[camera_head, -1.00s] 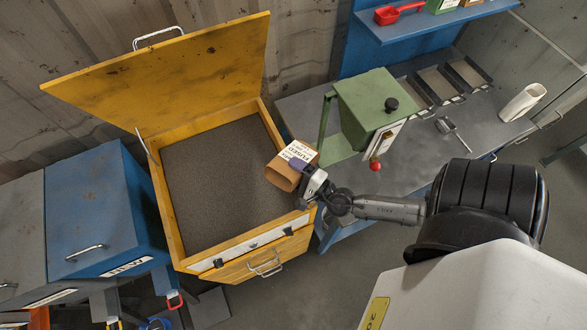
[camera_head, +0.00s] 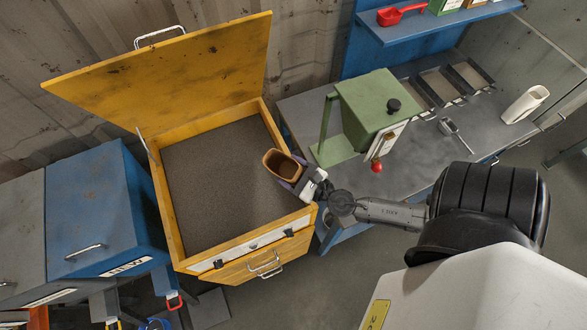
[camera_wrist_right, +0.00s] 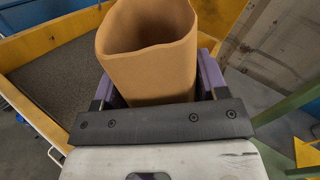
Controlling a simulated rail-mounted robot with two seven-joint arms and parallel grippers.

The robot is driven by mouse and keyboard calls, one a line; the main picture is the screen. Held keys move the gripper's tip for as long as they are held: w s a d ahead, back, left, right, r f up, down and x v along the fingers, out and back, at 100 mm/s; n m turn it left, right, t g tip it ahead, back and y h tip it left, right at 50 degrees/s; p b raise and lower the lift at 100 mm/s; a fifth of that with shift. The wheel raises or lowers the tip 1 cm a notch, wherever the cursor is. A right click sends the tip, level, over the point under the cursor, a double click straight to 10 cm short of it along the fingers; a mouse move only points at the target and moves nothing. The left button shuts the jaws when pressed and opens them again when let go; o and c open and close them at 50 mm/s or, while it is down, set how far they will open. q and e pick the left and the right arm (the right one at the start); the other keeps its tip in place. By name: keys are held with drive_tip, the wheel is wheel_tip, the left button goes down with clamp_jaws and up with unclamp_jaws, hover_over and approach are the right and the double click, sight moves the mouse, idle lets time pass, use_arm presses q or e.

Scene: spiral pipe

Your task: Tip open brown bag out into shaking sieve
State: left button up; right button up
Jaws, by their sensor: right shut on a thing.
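The open brown bag (camera_head: 281,165) is above the right part of the yellow shaking sieve (camera_head: 168,218). Its mouth faces up towards the head camera and its brown inside shows; I cannot tell whether anything is left in it. My right gripper (camera_head: 293,175) is shut on the bag, with purple fingers on either side of it. In the right wrist view, the bag (camera_wrist_right: 150,65) stands between the fingers with its open mouth at the top. The sieve's lid is raised, and its inside is a dark grey-brown surface. My left gripper is not in view.
A green machine (camera_head: 375,105) with a red knob stands on the grey bench (camera_head: 420,165), close right of the bag. The raised yellow lid (camera_head: 170,75) is behind the sieve. A blue cabinet (camera_head: 100,210) adjoins on the left. A white scoop (camera_head: 525,104) lies at the right.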

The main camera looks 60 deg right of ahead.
drive_tip(key=shift+a+r+m, duration=0.15)
drive_tip(key=shift+a+m, duration=0.2)
drive_tip(key=shift+m, duration=0.75)
drive_tip(key=shift+d+f+m+b, duration=0.3)
drive_tip(key=shift+m+b, duration=0.3)
drive_tip(key=shift+b, duration=0.15)
drive_tip(key=shift+d+r+m, duration=0.1)
drive_tip(key=shift+d+m, duration=0.1)
drive_tip(key=shift+m, duration=0.2)
